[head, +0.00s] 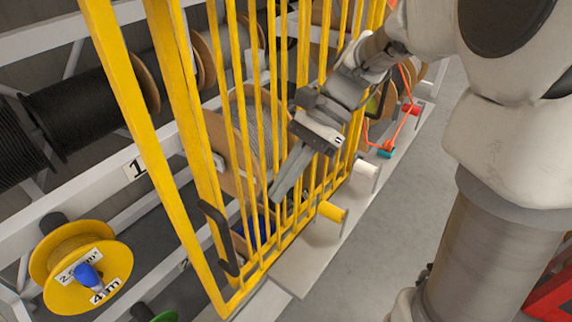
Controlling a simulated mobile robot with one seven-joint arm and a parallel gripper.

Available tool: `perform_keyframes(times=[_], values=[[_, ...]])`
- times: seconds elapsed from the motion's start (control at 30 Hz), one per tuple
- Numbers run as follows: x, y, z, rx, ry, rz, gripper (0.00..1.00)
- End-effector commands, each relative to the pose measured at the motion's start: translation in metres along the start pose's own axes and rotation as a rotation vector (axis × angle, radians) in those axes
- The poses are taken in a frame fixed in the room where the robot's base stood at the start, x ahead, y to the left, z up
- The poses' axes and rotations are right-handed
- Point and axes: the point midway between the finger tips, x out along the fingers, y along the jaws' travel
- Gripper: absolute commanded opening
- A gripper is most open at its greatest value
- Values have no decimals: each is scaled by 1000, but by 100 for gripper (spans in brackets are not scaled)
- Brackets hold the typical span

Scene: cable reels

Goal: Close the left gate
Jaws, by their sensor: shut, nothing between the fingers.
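A yellow barred gate (147,140) stands in front of the reel rack, with upright bars and a bottom rail running back to the right. A black handle (218,238) is on its lower left part. A second yellow upright (180,85) shows just behind the gate's left edge; I cannot tell how wide the gap between them is. My gripper (279,191) is shut and empty, fingers pointing down in front of the bars, right of and above the handle. I cannot tell whether it touches the bars.
Behind the bars are a grey cable reel (252,130) and others. A black cable reel (75,110) and a yellow reel (82,265) sit at the left. A pale ledge (318,240) carries a yellow spool (332,211) and a white spool (367,168). Grey floor (370,265) is clear before it.

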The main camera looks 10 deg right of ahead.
Motion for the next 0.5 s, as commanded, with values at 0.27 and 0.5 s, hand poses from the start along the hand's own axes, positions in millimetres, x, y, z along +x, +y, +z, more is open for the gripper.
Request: perform_keyframes(times=[0.27, 0.5], values=[[58, 1, 4, -3, 0, 2, 0], [77, 0, 25, -2, 2, 1, 0]])
